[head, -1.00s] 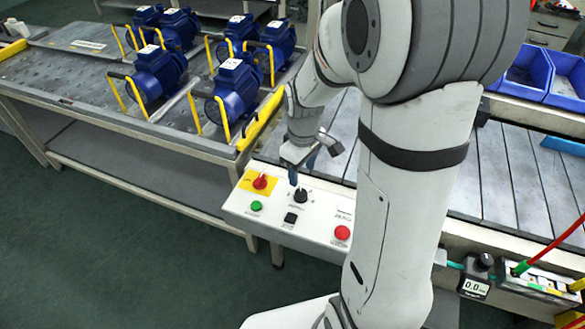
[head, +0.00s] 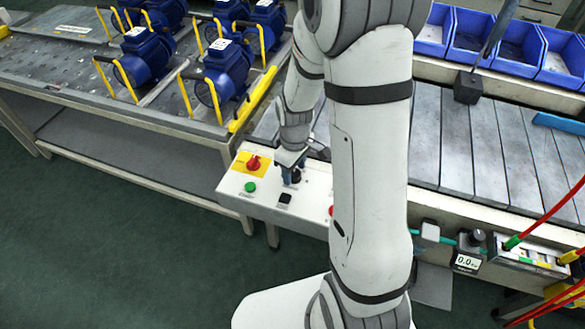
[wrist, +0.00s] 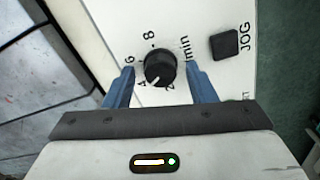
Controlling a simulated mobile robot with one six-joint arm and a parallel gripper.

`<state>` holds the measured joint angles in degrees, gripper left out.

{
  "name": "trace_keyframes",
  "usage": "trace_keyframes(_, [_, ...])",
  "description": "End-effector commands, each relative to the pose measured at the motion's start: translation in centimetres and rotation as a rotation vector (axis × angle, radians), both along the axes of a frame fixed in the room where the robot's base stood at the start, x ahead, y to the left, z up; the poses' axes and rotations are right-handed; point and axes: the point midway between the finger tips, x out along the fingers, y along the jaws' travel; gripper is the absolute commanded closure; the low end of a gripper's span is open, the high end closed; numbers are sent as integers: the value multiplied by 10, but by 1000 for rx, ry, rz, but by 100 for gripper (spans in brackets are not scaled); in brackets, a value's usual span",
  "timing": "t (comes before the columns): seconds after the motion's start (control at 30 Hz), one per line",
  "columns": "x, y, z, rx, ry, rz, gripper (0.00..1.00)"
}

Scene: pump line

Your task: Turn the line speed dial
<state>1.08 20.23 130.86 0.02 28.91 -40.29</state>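The line speed dial (wrist: 160,66) is a round black knob on a white control panel (wrist: 110,20). Its white pointer line points down-left in the wrist view, between the marks 4 and 2. In the head view the dial (head: 295,177) is partly hidden behind my gripper (head: 290,160). In the wrist view my gripper (wrist: 160,74) has one blue finger on each side of the dial. A narrow gap shows between each finger and the knob, so it is open around the dial.
The black JOG button (wrist: 224,44) is right of the dial in the wrist view. A red switch on a yellow plate (head: 253,162), a green button (head: 250,187) and a partly hidden red button (head: 331,210) share the panel. Blue pumps (head: 226,68) stand on the bench behind.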

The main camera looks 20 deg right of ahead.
Motion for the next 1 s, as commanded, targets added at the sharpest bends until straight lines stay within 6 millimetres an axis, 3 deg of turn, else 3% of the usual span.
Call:
trace_keyframes(0.5, [0,-1,0,0,-1,-1,92])
trace_keyframes(0.53, [0,7,1,0,-1,0,92])
trace_keyframes(1.0, [-1,-2,0,0,4,-3,93])
